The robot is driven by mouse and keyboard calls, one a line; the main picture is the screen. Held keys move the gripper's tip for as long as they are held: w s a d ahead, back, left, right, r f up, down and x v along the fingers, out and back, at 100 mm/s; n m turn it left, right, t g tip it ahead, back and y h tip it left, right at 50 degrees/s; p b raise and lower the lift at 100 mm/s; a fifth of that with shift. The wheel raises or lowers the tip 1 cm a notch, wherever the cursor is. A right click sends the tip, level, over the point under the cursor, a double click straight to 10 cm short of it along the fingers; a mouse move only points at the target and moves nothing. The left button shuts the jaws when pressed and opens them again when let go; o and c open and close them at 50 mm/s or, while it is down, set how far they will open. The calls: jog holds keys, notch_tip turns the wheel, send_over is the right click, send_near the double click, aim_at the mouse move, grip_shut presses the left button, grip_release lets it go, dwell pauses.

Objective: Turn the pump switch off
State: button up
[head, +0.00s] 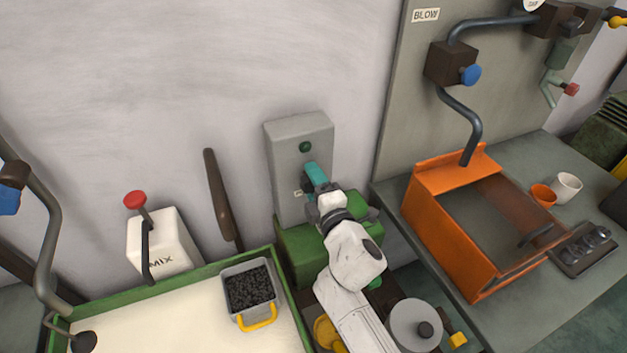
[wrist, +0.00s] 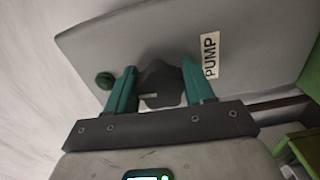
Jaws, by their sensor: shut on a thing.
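The pump switch box (head: 285,150) is a grey panel on the wall in the head view, with a green round button or lamp (head: 304,147). In the wrist view the box (wrist: 215,25) carries a "PUMP" label (wrist: 210,55) and the green round part (wrist: 105,80). The dark switch knob (wrist: 161,82) sits between my two teal fingers. My gripper (head: 314,172) is at the front of the box and is shut on the knob, as the wrist view (wrist: 160,90) also shows. In the head view the fingers hide the knob.
A green machine housing (head: 295,245) stands below the box. At left are a white MIX box (head: 165,242) with a red-knobbed lever and a green-rimmed tray (head: 190,283) holding a grey bin (head: 238,312). An orange open box (head: 440,235) stands on the right bench.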

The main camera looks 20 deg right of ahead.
jog(key=shift+a+f+n, duration=0.1)
jog(key=shift+n, duration=0.4)
jog(key=o, duration=1)
jog(key=shift+o, duration=0.2)
jog(key=s, duration=1)
jog(key=shift+s, duration=0.4)
